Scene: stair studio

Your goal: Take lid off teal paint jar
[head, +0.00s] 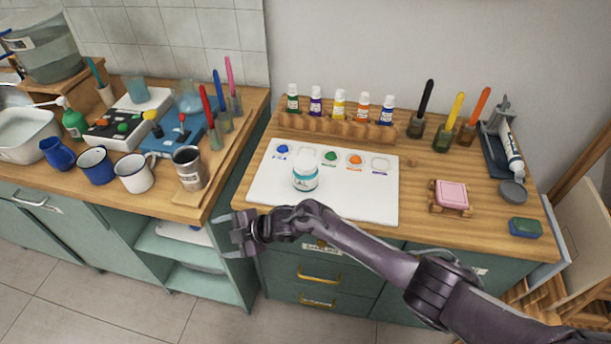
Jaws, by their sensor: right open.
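The teal paint jar (305,181) stands upright on the white palette board (345,203). It has a clear or white body with a teal band and a pale top, which looks like its lid (306,164). My right gripper (238,234) is open and empty. It is in front of the counter's front edge, left of and nearer than the jar, and not touching it. My right arm comes in from the lower right. My left gripper is not in view.
Several small paint bottles (339,104) stand in a wooden rack behind the board. A metal cup (189,168) stands on the left counter near its edge. A pink sponge-like block (452,195) and a green-blue sponge (525,228) lie at right. Brushes stand in jars behind.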

